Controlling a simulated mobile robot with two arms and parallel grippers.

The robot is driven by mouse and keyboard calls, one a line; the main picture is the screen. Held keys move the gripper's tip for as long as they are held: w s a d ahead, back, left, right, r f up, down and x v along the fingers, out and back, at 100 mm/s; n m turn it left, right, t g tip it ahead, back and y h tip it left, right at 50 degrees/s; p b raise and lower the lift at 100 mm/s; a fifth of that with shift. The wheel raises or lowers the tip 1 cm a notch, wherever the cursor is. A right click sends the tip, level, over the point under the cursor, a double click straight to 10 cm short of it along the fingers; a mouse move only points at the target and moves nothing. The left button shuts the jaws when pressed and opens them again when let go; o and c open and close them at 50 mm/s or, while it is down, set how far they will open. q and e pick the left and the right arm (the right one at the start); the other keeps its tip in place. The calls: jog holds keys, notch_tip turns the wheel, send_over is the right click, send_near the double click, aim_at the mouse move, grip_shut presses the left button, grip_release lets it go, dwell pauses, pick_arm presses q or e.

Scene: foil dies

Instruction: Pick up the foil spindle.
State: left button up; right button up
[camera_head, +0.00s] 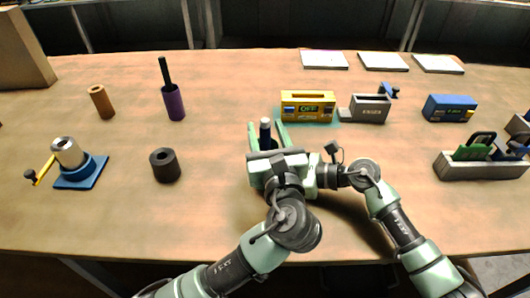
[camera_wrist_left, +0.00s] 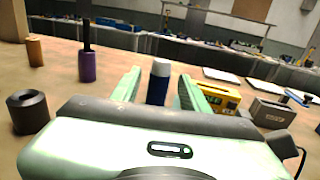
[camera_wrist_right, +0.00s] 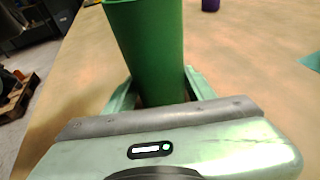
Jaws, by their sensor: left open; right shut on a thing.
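No label marks which thing is the foil spindle. A dark blue cylinder with a pale grey top (camera_wrist_left: 158,82) stands upright between the spread fingers of my left gripper (camera_wrist_left: 157,88). It also shows in the head view (camera_head: 265,131). My left gripper is open; I cannot tell whether a finger touches the cylinder. My right gripper (camera_wrist_right: 150,95) is shut on a green cylinder (camera_wrist_right: 148,45), seen in the right wrist view. In the head view the right gripper's fingers and the green cylinder are hidden behind my left gripper (camera_head: 267,137).
A purple cylinder with a black rod (camera_head: 174,102), an orange tube (camera_head: 101,102), a black ring (camera_head: 165,165) and a crank device on a blue base (camera_head: 80,172) stand left. A yellow box (camera_head: 307,106), grey box (camera_head: 370,108) and blue box (camera_head: 449,107) stand right.

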pick_arm(q)
jog(key=w, duration=0.1)
jog(key=w+a, duration=0.1)
jog(key=w, duration=0.1)
jog(key=shift+w, duration=0.2)
grip_shut()
dwell(1.2)
